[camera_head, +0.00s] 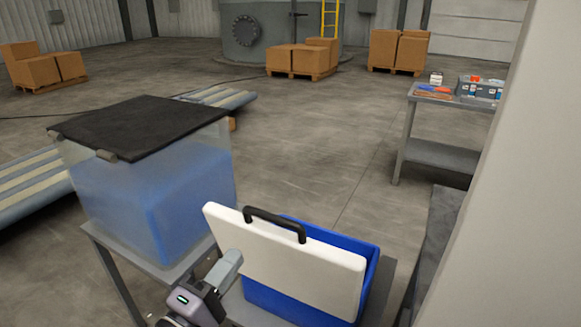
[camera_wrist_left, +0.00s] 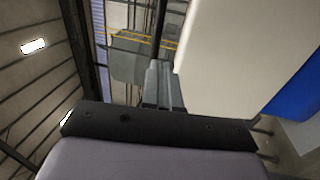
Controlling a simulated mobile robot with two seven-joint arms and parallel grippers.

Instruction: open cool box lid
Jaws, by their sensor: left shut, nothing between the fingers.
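The cool box (camera_head: 273,303) is a blue box on a grey stand at the lower middle of the head view. Its white lid (camera_head: 310,268) is tilted up steeply, with a black handle (camera_head: 274,222) at its upper edge. Blue box wall shows behind and below the lid. My left gripper (camera_head: 233,262) is shut and empty at the lid's left edge; whether it touches the lid I cannot tell. In the left wrist view the shut fingers (camera_wrist_left: 160,85) are beside the white lid (camera_wrist_left: 235,55), and blue box (camera_wrist_left: 298,90) shows at right. My right gripper is out of view.
A translucent tank with blue contents (camera_head: 150,195) and a dark cover (camera_head: 140,125) stands close on the left. A pale wall or column (camera_head: 525,200) fills the right side. A grey table (camera_head: 440,155) with small items stands behind right. Open floor lies beyond the box.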

